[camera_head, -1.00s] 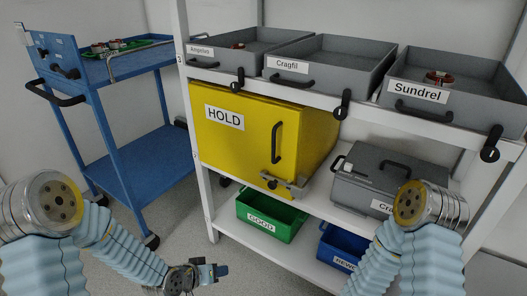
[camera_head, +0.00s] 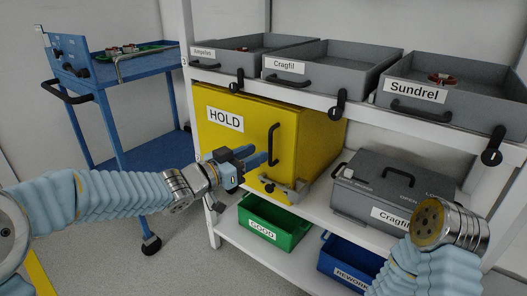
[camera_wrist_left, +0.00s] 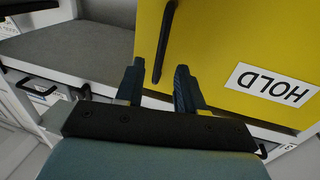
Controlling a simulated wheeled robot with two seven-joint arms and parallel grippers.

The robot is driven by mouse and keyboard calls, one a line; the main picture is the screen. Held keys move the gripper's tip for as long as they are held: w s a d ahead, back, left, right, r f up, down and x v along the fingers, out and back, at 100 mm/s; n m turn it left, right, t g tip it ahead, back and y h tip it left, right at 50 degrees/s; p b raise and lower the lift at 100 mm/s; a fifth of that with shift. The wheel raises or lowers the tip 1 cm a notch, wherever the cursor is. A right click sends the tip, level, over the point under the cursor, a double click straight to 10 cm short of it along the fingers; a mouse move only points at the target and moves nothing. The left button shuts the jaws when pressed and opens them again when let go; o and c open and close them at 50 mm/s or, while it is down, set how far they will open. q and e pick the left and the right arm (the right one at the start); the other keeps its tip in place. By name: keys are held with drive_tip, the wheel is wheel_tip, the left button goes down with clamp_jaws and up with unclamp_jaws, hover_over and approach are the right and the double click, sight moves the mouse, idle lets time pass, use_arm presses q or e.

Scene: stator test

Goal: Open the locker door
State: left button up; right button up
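The yellow locker (camera_head: 225,142) labelled HOLD stands on the middle shelf with its door shut. Its black vertical handle (camera_head: 273,144) is on the right side of the door, and a metal latch (camera_head: 284,191) sits at the lower right. My left gripper (camera_head: 257,156) is in front of the door, just left of the handle. In the left wrist view the open fingers (camera_wrist_left: 157,88) point at the door, with the handle (camera_wrist_left: 163,42) beyond and between their tips; whether they touch it I cannot tell. My right gripper is out of view; only the right arm shows.
Grey bins labelled Angelvo, Cragfil (camera_head: 316,85) and Sundrel (camera_head: 425,115) stand on the upper shelf. A grey case (camera_head: 370,200) is right of the locker. A green bin (camera_head: 262,232) and a blue bin (camera_head: 338,272) are below. A blue cart (camera_head: 105,80) stands left.

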use_arm(q)
drive_tip(key=x, duration=0.4)
clamp_jaws()
idle(0.4)
